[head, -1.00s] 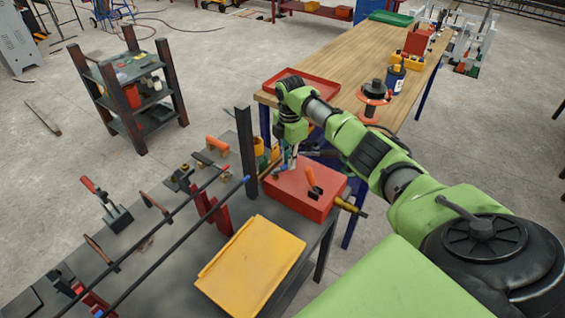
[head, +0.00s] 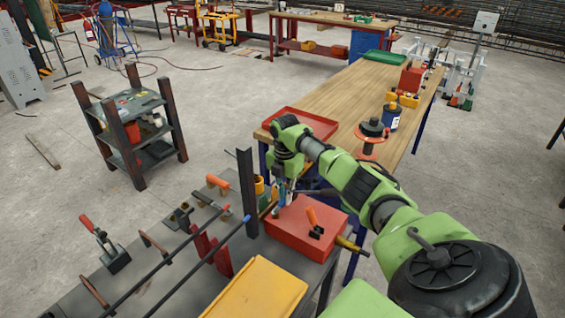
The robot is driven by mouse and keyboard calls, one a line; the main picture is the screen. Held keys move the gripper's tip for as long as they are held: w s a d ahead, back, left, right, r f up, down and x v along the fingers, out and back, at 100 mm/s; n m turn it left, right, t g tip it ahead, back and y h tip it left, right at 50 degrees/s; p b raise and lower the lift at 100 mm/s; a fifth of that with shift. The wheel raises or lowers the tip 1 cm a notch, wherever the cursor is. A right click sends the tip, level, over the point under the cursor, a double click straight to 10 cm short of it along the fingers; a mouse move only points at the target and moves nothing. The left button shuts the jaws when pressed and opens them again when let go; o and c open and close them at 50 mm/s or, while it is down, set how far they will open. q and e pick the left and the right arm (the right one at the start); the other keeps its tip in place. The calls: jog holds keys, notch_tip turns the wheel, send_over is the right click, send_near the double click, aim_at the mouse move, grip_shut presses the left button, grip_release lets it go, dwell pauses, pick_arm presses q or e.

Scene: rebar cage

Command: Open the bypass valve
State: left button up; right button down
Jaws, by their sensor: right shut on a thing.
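A red box (head: 300,238) sits at the right end of the dark workbench. I cannot tell for sure which part is the bypass valve. My left gripper is not in view.
A dark upright post (head: 247,195) stands just left of my right gripper. Long bars (head: 185,255) run across the dark bench (head: 120,277). A yellow tray (head: 258,290) lies in front of the red box. A wooden table (head: 352,97) with a red tray (head: 300,122) is behind.

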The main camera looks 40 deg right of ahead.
aim_at(284, 200)
jog(key=shift+w+r, duration=0.1)
jog(key=shift+r, duration=0.05)
jog(key=c, duration=2)
grip_release()
jog(key=shift+c, duration=0.2)
notch_tip(284, 200, up, 12)
